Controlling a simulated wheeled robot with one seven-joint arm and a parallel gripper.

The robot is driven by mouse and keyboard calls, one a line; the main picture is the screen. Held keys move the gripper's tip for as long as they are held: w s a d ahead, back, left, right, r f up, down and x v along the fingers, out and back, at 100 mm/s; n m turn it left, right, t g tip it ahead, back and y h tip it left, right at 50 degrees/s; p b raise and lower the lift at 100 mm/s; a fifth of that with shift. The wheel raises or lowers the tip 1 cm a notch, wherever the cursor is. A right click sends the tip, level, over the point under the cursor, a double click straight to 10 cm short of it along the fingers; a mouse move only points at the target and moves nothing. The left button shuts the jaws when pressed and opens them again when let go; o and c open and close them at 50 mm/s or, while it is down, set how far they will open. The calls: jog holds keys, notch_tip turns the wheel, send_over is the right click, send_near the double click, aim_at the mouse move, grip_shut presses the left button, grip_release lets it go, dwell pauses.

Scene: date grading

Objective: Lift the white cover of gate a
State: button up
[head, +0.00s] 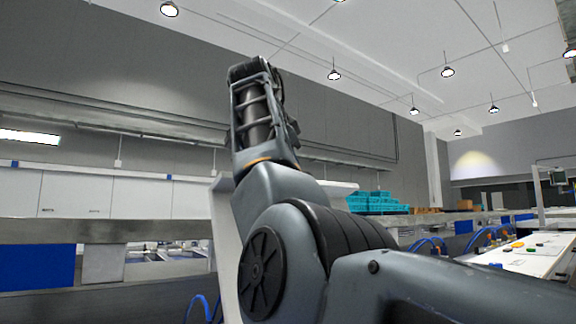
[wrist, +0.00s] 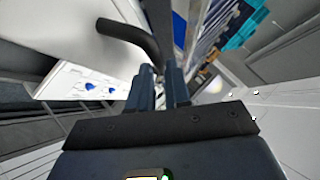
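A white panel (wrist: 60,30), which looks like the white cover, fills the upper left of the wrist view. A black curved handle (wrist: 128,32) stands out from it. My gripper (wrist: 160,74) has its two fingers close together around the near end of the handle and appears shut on it. The exact contact is partly hidden by the fingers. In the head view, a white upright panel (head: 222,240) shows behind my arm, maybe the same cover. My gripper cannot be made out there. No gate label is readable.
A white panel with blue knobs (wrist: 90,88) lies left of the fingers in the wrist view. In the head view, turquoise crates (head: 376,202) stand behind my arm, and a white table with coloured buttons (head: 530,252) is at the right. White cabinets (head: 110,196) line the left.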

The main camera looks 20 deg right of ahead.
jog(key=o, duration=0.3)
jog(key=shift+f, duration=0.2)
jog(key=shift+o, duration=0.2)
jog(key=shift+b+v, duration=0.95)
jog(key=shift+v, duration=3)
